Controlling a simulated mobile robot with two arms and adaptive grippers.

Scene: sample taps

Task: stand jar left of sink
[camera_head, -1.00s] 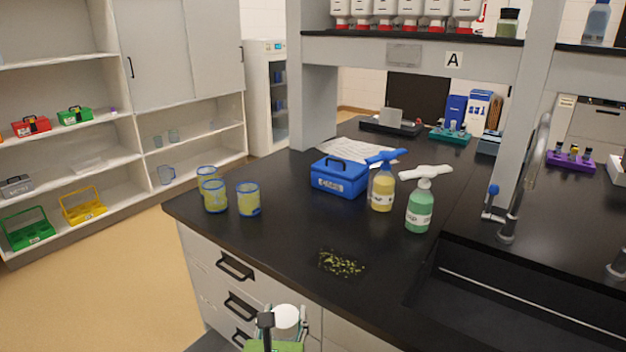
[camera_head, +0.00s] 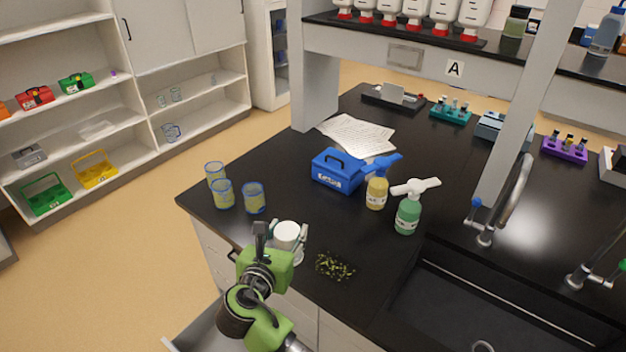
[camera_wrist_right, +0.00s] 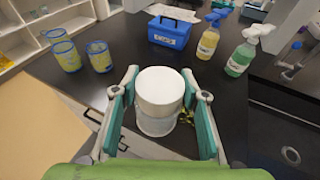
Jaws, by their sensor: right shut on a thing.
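A jar with a white lid (camera_head: 286,232) is held between the fingers of my right gripper (camera_head: 286,240), at the front edge of the black counter. In the right wrist view the jar (camera_wrist_right: 159,98) sits upright between the two teal-lined fingers (camera_wrist_right: 160,105). I cannot tell whether its base touches the counter. The black sink (camera_head: 470,310) is to the right, with a curved tap (camera_head: 510,200) behind it. A spill of green-yellow bits (camera_head: 335,266) lies on the counter between the jar and the sink. My left gripper is not in view.
Several beakers (camera_head: 254,198) stand to the left of the jar. A blue box (camera_head: 338,170), a yellow spray bottle (camera_head: 376,192) and a green spray bottle (camera_head: 407,212) stand behind. Bare counter (camera_head: 310,215) lies between them and the jar. A drawer (camera_head: 200,325) is open below.

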